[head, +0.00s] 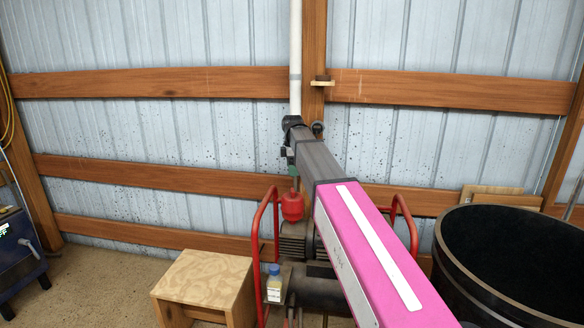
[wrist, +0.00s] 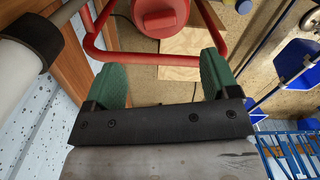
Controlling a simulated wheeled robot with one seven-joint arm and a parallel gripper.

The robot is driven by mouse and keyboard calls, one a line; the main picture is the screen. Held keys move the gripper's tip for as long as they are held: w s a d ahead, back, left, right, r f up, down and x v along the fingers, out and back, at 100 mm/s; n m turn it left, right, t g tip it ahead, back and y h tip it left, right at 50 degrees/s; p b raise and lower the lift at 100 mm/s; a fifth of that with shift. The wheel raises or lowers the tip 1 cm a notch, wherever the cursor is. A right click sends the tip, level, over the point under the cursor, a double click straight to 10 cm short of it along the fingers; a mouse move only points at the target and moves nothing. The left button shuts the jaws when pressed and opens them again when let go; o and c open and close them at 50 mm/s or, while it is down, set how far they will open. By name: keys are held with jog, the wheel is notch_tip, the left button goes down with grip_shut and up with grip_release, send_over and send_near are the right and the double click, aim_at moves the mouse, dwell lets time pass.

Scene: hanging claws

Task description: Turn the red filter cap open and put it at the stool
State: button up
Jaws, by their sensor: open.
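The red filter cap (head: 292,207) is a rounded red piece above the dark machine with red tube handles, just below my gripper in the head view. In the wrist view the cap (wrist: 160,16) sits at the top edge, partly cut off, beyond the fingertips and roughly centred between them. My gripper (wrist: 160,62) has two green fingers spread wide with nothing between them. In the head view only a bit of green finger (head: 293,171) shows; my arm hides the rest. The wooden stool (head: 208,276) stands left of the machine, its top bare.
A white pipe (head: 295,60) runs down the wall behind my gripper. Red tube handles (head: 258,255) flank the machine. A small blue-capped bottle (head: 274,287) stands at the machine. A large black barrel (head: 470,280) is at right, a blue thing (head: 20,255) at far left.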

aim_at(293, 190)
notch_tip(293, 190, down, 11)
jog(key=shift+r, duration=0.15)
dwell(0.4)
jog(key=c, duration=1.4)
jog(key=n, duration=0.6)
jog(key=shift+n, duration=0.6)
jog(key=n, duration=0.4)
jog(key=shift+n, duration=0.4)
